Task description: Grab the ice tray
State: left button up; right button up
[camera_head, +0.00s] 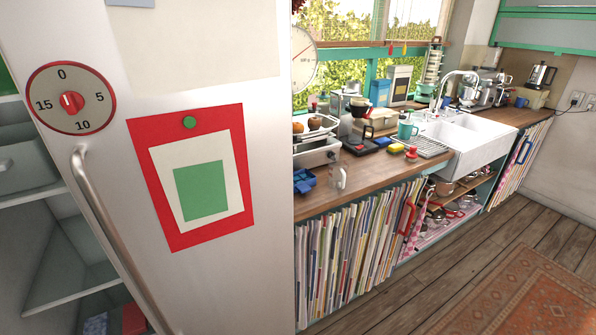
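A small blue object (304,181), which looks like an ice tray, lies on the left end of the wooden counter (385,168), just right of the fridge door's edge. It is too small to make out its compartments. Neither of my grippers is in view.
A white fridge door (255,275) with a long metal handle (110,225) fills the left side. Pale shelves (75,275) show left of it. A clear glass (340,178) stands beside the blue object. A white sink (468,140) is farther right. The wooden floor (440,275) and rug (535,295) look clear.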

aim_at(304, 180)
jog(key=i+l, duration=1.1)
jog(key=u, duration=1.45)
